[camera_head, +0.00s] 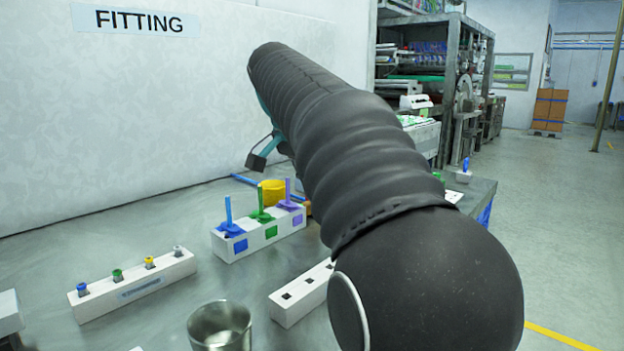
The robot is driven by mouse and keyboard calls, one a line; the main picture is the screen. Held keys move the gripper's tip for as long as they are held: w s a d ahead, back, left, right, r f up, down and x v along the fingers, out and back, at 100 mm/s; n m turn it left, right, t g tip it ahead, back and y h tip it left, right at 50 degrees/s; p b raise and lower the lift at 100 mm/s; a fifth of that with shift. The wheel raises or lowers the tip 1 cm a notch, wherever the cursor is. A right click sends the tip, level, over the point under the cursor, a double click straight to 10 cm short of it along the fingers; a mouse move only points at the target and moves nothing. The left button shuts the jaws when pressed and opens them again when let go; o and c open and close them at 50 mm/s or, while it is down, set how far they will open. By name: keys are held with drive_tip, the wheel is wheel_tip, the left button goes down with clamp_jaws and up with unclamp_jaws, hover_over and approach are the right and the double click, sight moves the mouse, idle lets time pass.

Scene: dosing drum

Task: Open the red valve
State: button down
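I see no red valve in this view; my own large dark arm covers the middle and right of the picture and could hide it. My gripper (266,153) shows only in part beyond the arm, near the wall and above the far part of the bench. One dark finger part shows, and the rest is behind the arm, so whether it is open or shut does not show. A yellow rounded part (271,192) with a blue bar beside it sits on the bench below the gripper.
A white block (244,243) holds blue, green and purple upright handles. A white rail (131,288) carries several small coloured fittings. A white block with square holes (291,299) and a metal cup (219,326) stand nearer on the grey bench (190,213). The wall bounds the bench behind.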

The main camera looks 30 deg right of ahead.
idle(0.4)
drive_tip(key=c, duration=1.3)
unclamp_jaws()
drive_tip(key=v, duration=1.2)
drive_tip(key=shift+w, duration=0.1)
